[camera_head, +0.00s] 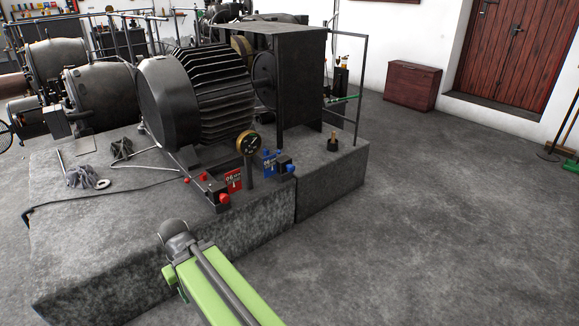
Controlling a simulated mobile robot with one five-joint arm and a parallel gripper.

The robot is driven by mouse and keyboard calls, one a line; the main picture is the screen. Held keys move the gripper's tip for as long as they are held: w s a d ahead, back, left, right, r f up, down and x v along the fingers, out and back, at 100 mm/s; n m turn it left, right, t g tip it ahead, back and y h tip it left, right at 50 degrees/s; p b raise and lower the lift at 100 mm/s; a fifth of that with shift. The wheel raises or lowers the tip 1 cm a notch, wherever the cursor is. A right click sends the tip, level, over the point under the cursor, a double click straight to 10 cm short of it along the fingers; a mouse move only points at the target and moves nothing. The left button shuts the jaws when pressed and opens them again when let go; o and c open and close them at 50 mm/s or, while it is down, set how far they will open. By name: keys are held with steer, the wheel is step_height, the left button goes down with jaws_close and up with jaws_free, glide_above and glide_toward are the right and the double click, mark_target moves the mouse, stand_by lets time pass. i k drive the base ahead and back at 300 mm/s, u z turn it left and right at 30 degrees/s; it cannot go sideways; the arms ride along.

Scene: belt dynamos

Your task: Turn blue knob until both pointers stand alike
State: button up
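A blue knob (290,168) sits on a small dark box at the plinth's front edge, beside a blue plate (269,161) with white markings. A red plate (233,180) with white markings stands to its left, near a red knob (223,198). A round brass-rimmed gauge (248,143) stands on a post between and above the plates. Its pointer and any pointers on the plates are too small to read. My green arm comes in from the bottom, its grey joint lying in front of the plinth. No gripper fingers can be made out.
A dark ribbed dynamo (205,85) and a tall dark housing (302,75) stand on the stone plinth (200,250). Gloves (85,178) and a ring lie at left. A small post (333,141) stands on the right block. The grey floor at right is clear.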

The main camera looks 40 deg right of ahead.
mark_target(291, 168)
steer(key=u, duration=0.05)
steer(key=i, duration=0.95)
steer(key=z, duration=0.05)
